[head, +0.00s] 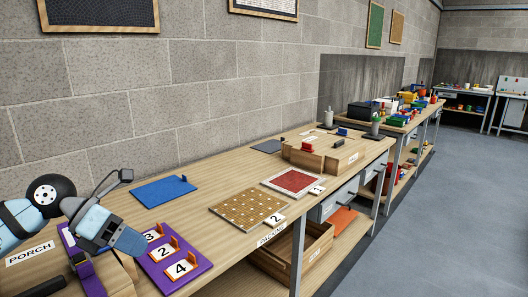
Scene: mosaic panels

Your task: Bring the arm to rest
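My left arm comes in from the left edge, with pale blue links and a black round joint. My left gripper (126,242) is at the end of it, grey, above the near left end of the long wooden bench (215,255). It hangs over the left edge of a purple board (200,269) with number cards 3, 2 and 4. I cannot tell whether the gripper touches anything, and its fingers do not show clearly. No held object shows. My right gripper is not in view.
A blue board (163,191), a tan dotted panel (246,208) and a red panel (292,182) lie along the bench. Wooden boxes (330,152) stand farther back. A "PORCH" label (30,254) is at lower left. The floor (440,220) at right is clear.

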